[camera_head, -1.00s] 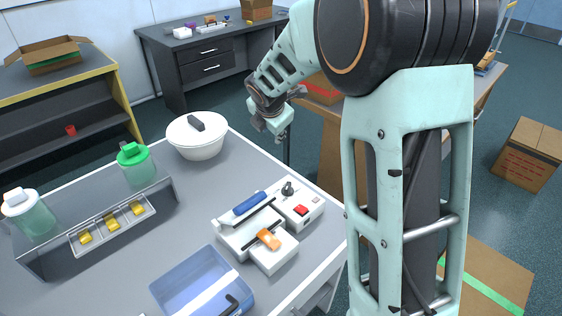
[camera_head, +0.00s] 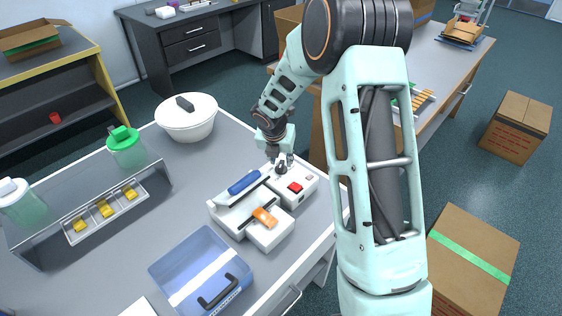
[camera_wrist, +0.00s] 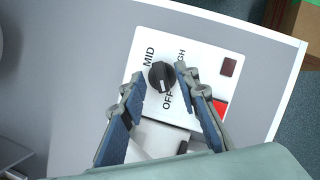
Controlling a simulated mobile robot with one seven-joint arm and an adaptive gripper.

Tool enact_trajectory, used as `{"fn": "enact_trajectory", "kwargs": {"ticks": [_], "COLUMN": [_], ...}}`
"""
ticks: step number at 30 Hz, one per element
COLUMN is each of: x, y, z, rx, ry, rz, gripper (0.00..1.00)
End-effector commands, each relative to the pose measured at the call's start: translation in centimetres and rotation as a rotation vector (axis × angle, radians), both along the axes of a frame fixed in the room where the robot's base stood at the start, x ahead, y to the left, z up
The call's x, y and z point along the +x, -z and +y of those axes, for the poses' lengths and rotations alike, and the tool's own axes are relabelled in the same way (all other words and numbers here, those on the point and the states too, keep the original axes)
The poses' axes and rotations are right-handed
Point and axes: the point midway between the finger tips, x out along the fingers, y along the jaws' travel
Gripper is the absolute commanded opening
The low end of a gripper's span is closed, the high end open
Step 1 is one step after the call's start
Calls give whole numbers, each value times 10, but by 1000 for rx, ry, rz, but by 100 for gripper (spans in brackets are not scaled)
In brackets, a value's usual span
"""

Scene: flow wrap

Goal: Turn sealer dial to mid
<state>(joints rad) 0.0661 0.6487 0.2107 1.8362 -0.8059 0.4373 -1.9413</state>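The sealer (camera_head: 228,212) is a white unit with a blue bar, an orange piece and a red switch (camera_head: 295,187), near the table's right edge. Its black dial (camera_wrist: 161,74) sits on a white panel marked MID, OFF and a partly covered "GH" label. The dial's pale mark is on its lower side, toward OFF. In the head view the dial (camera_head: 281,170) shows just under my gripper (camera_head: 280,160). In the wrist view my gripper (camera_wrist: 160,80) is open, its blue-padded fingers apart on either side of the dial. I cannot tell whether they touch it.
A blue bin (camera_head: 170,268) with a black handle stands in front of the sealer. A white lidded pot (camera_head: 187,125), a green-lidded jar (camera_head: 127,150) and a tray of yellow pieces (camera_head: 76,238) are to the left. Bare table lies between.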

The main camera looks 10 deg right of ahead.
Motion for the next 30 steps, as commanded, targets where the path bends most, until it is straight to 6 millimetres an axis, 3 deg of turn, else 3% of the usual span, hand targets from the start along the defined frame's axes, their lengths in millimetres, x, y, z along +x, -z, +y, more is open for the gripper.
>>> {"fn": "enact_trajectory", "kwargs": {"ticks": [6,14,23,30], "x": [6,7,7,7], "y": [15,16,16,16], "z": [-2,-3,-3,-3], "rx": [-1,0,-1,-1], "ry": [-2,-1,-1,3], "rz": [-1,-1,-1,-2], "gripper": [29,29,0,0]}}
